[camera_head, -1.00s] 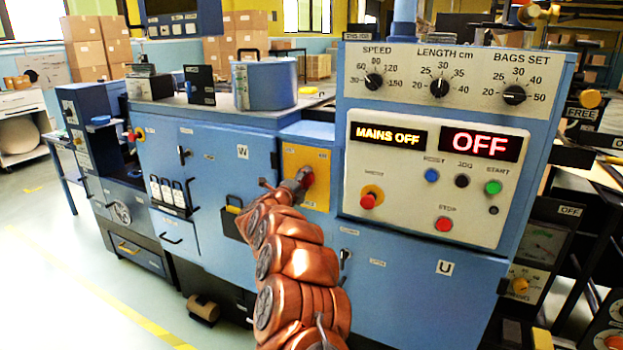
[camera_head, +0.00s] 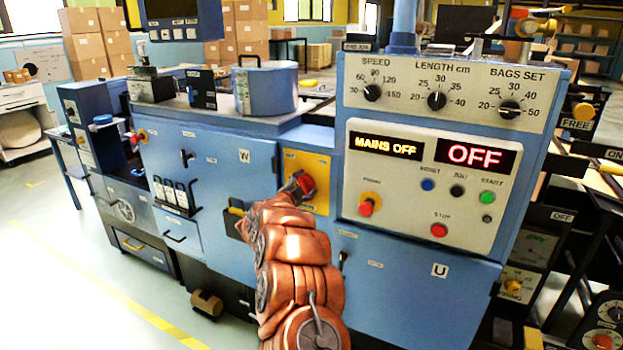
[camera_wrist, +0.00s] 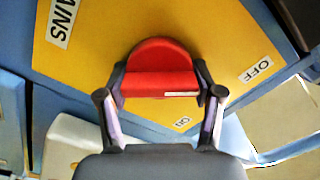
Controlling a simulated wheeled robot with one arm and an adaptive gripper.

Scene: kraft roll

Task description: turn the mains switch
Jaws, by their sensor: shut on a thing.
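The red mains switch (camera_wrist: 160,68) sits on a yellow plate (camera_wrist: 95,52) in the wrist view. The plate carries the labels MAINS, OFF and one that seems to read ON. My gripper (camera_wrist: 160,88) has one finger on each side of the switch's raised red bar and is shut on it. In the head view the yellow plate (camera_head: 319,163) is on the blue machine front, left of the control panel. My gripper (camera_head: 303,182) is at the red switch there and hides part of it. The displays (camera_head: 384,145) read MAINS OFF and OFF.
The control panel (camera_head: 400,200) with several buttons and three dials is just right of the switch. Open floor (camera_head: 70,290) shows at left.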

